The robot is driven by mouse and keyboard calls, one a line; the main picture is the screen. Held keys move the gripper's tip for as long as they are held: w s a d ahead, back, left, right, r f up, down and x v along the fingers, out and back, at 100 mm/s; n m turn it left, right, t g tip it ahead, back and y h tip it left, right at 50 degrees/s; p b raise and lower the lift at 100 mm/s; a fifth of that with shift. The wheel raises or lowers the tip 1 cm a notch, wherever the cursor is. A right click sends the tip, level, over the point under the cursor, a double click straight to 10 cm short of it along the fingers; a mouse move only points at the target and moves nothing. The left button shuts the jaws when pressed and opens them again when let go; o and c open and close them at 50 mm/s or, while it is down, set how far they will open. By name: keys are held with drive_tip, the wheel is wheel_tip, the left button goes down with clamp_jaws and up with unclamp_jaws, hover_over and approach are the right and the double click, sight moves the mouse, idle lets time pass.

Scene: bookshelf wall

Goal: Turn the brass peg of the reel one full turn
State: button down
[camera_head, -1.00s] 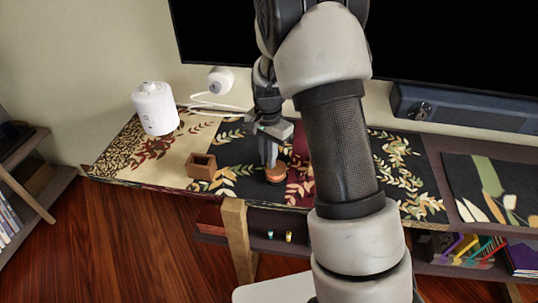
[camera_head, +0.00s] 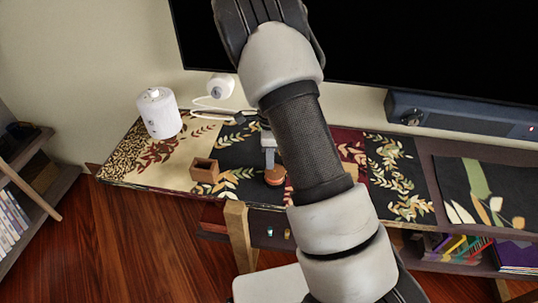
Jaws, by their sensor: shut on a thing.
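The reel (camera_head: 275,176) is a small round orange-brown piece standing on the dark leaf-patterned part of the table runner. My gripper (camera_head: 270,160) points down onto the top of the reel, with its fingers shut at the place of the peg. The brass peg itself is hidden by the fingers. My forearm covers the right side of the gripper and part of the reel's surroundings.
A small open wooden box (camera_head: 204,171) stands left of the reel. A white canister (camera_head: 158,113) and a white device with a cable (camera_head: 221,87) stand behind it. A large dark screen (camera_head: 400,50) and a soundbar (camera_head: 450,115) are at the back.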

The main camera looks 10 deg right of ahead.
drive_tip(key=shift+w+d+r+m+p, duration=0.1)
drive_tip(key=shift+d+m+p, duration=0.1)
drive_tip(key=shift+m+p, duration=0.7)
drive_tip(key=shift+w+d+m+p, duration=0.1)
drive_tip(key=shift+d+m+p, duration=0.15)
drive_tip(key=shift+m, duration=1.15)
drive_tip(key=c, duration=1.8)
unclamp_jaws()
wheel_tip(320, 180, up, 17)
drive_tip(key=p, duration=0.2)
drive_tip(key=shift+r+p, duration=0.15)
drive_tip(key=shift+p, duration=0.15)
